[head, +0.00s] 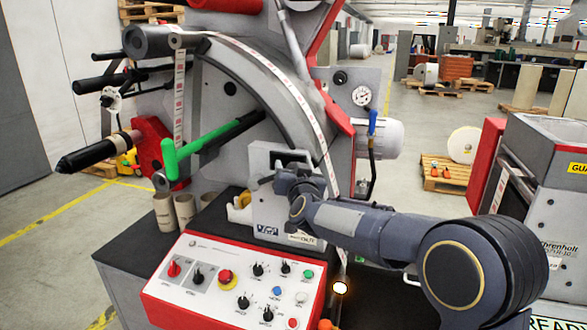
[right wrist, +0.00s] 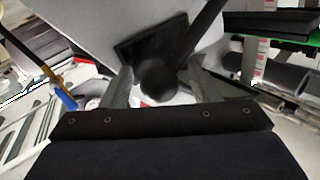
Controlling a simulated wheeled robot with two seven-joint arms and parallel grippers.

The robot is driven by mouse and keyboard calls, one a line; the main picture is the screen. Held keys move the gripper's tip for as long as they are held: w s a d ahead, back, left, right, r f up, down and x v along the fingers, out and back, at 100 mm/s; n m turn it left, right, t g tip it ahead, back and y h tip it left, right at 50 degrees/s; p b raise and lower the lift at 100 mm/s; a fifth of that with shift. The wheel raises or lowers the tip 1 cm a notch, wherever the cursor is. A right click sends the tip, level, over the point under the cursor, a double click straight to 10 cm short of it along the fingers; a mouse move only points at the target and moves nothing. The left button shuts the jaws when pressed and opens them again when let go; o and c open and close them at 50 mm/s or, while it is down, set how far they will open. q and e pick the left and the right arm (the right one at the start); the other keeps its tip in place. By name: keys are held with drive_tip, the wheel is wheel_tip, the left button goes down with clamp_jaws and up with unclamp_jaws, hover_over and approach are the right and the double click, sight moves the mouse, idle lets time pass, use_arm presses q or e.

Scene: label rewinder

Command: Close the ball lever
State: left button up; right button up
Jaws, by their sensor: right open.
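A black ball knob (right wrist: 158,80) shows in the right wrist view, with a dark rod running from it toward the upper right. A dark square plate (right wrist: 135,50) lies behind it. My right gripper (right wrist: 161,75) is open, with one finger on each side of the ball. I cannot tell whether either finger touches it. In the head view my right gripper (head: 268,178) is at the grey-white housing (head: 268,212) above the control panel, and the ball is not clearly visible there. My left gripper is not in view.
The red-edged control panel (head: 237,281) with knobs and buttons lies below the gripper. A green-handled lever (head: 203,140) extends at the left. A blue-handled valve (head: 372,124) stands at the right beside a white motor (head: 387,140). Cardboard cores (head: 185,210) stand at the left.

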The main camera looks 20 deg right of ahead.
clamp_jaws()
wheel_tip(320, 180, down, 12)
drive_tip(key=m+t+h+b, duration=0.3)
drive_tip(key=m+b, duration=0.9)
drive_tip(key=b, duration=1.6)
drive_tip(key=shift+r+t+h, duration=0.15)
drive_tip(key=shift+t+h, duration=0.25)
drive_tip(key=shift+h, duration=0.4)
drive_tip(key=shift+d, duration=0.1)
unclamp_jaws()
